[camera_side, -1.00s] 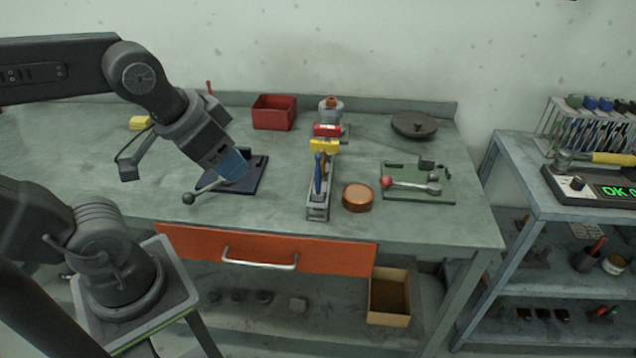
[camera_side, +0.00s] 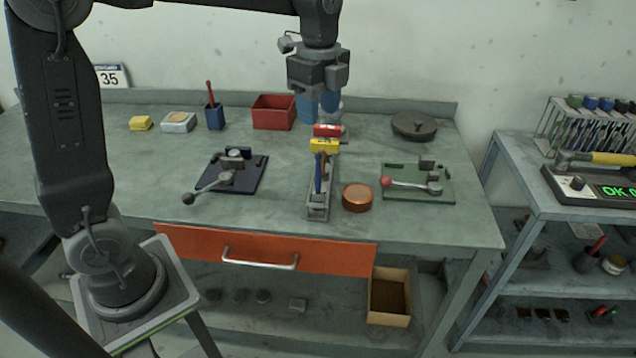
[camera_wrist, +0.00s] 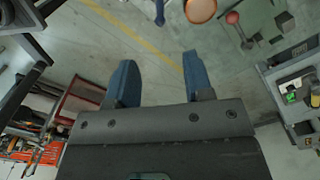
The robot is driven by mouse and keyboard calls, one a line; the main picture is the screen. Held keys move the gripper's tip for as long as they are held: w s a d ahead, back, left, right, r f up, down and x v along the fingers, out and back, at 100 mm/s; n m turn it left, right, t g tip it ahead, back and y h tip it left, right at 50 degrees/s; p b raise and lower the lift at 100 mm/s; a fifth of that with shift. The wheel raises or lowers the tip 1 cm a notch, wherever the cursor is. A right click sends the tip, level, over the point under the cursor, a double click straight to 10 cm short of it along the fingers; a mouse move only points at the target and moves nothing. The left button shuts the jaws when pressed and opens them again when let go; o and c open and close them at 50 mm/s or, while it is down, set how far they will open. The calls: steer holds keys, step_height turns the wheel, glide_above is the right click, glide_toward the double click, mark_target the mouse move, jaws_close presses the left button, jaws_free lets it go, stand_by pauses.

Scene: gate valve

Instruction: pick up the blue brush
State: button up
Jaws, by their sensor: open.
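What looks like the blue brush (camera_side: 318,175) is a slim blue handle lying in a narrow grey metal tray (camera_side: 318,212) near the middle of the bench. A brownish handle lies close beside it. Yellow and red blocks sit at the tray's far end. In the wrist view a small blue piece, probably the brush (camera_wrist: 159,12), shows at the top edge. My gripper (camera_side: 320,108) points down with blue fingers, above and behind the tray in the side picture. In the wrist view the fingers (camera_wrist: 160,72) are apart with nothing between them.
A round copper dish (camera_side: 357,198) stands just right of the tray. A dark clamp plate (camera_side: 245,183) is at left and a green plate with a red-knobbed lever (camera_side: 440,195) at right. A red bin (camera_side: 273,112) and a grey disc (camera_side: 414,125) stand at the back.

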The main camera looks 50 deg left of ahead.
mark_target(318, 153)
step_height(318, 153, down, 13)
steer(key=shift+a, duration=0.1)
stand_by(0.5)
steer(key=shift+c, duration=0.4)
jaws_close()
